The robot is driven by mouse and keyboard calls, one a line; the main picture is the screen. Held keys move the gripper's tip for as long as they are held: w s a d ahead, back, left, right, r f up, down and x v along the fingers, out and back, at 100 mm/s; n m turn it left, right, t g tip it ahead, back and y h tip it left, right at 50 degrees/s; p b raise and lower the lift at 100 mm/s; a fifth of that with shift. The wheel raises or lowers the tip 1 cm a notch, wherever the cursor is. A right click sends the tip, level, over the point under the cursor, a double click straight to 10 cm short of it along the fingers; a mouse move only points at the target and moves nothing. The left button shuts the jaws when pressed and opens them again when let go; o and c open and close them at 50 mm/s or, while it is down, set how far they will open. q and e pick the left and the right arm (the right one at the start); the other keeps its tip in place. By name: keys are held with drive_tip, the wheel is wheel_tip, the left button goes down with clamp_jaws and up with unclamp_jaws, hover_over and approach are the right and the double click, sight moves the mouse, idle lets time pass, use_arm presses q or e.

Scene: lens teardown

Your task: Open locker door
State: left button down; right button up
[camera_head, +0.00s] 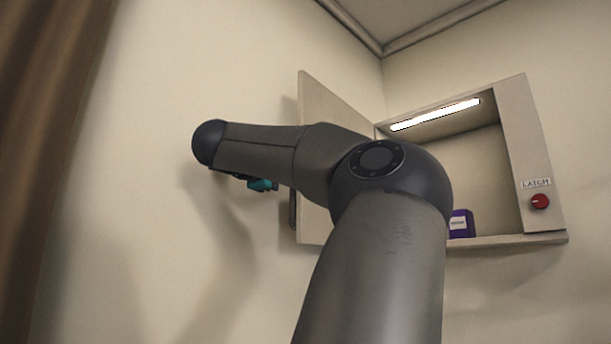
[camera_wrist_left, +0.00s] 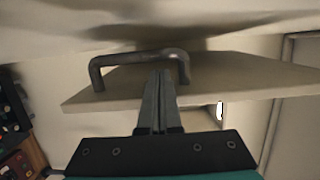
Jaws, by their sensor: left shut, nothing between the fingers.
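The locker door (camera_head: 312,115) stands swung open to the left of the locker (camera_head: 515,150), partly hidden behind my left arm. In the left wrist view the door (camera_wrist_left: 235,80) is a pale panel with a dark bent-bar handle (camera_wrist_left: 125,57). My left gripper (camera_wrist_left: 160,76) is shut and empty, with its fingertips close to the handle's right half; I cannot tell whether they touch it. In the head view the gripper's fingers are hidden, and only a teal part shows near the wrist. My right gripper is not in view.
The locker's inside is lit by a strip lamp (camera_head: 435,114). A purple box (camera_head: 461,224) stands on its floor. A red knob (camera_head: 540,201) sits under a LATCH label on the right frame. A brown curtain (camera_head: 45,120) hangs at the far left.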

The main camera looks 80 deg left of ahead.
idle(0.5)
use_arm(q)
drive_tip(key=b+v, duration=0.3)
drive_tip(key=v, duration=1.2)
drive_tip(key=shift+s+b, duration=0.2)
drive_tip(key=shift+b, duration=0.1)
